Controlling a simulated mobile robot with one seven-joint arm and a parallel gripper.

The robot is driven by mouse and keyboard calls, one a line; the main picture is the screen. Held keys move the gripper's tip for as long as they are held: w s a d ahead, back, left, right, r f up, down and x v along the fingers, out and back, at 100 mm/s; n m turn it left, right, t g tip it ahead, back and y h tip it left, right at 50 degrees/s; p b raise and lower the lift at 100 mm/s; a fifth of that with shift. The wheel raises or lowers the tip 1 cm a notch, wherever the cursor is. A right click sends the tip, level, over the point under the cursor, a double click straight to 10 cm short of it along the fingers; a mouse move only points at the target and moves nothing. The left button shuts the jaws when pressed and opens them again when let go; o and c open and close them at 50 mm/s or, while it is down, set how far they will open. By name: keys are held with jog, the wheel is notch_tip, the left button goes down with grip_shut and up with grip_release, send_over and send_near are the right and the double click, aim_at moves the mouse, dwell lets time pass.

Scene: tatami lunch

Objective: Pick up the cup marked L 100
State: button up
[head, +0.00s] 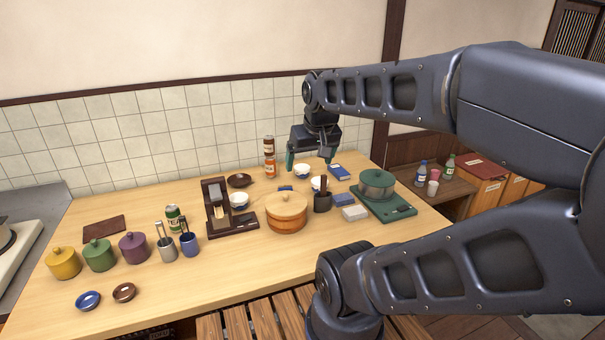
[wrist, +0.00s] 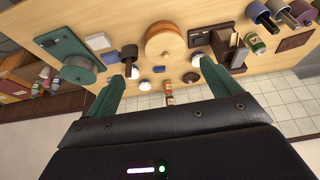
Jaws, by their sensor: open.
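Several small white cups stand on the wooden table (head: 335,262) in the head view. One white cup (head: 302,171) is at the back below my gripper, another (head: 316,184) is just in front of it, and a third (head: 239,200) is beside the dark wooden stand. No L 100 mark is legible, so I cannot tell which cup bears it. My gripper (head: 309,162) is open and empty, above the back of the table. The wrist view shows its two green fingers (wrist: 168,62) spread apart, with a white cup (wrist: 191,78) near one fingertip.
A lidded wooden pot (head: 287,213), a dark holder (head: 322,202) and a green scale with a pot (head: 377,184) stand in front of the back cups. Stacked jars (head: 269,158) stand behind. The dark wooden stand (head: 217,208) is left.

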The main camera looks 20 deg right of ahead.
jog(key=shift+o, duration=0.6)
jog(key=shift+w, duration=0.1)
jog(key=m+g+h, duration=0.2)
jog(key=m, duration=0.7)
send_over(302, 170)
jog(key=s+a, duration=0.3)
jog(key=s, duration=0.2)
notch_tip(302, 170, down, 24)
jog(key=r, duration=0.1)
jog(key=shift+x, duration=5.7)
jog(key=shift+s+d, duration=0.1)
jog(key=shift+s, duration=0.05)
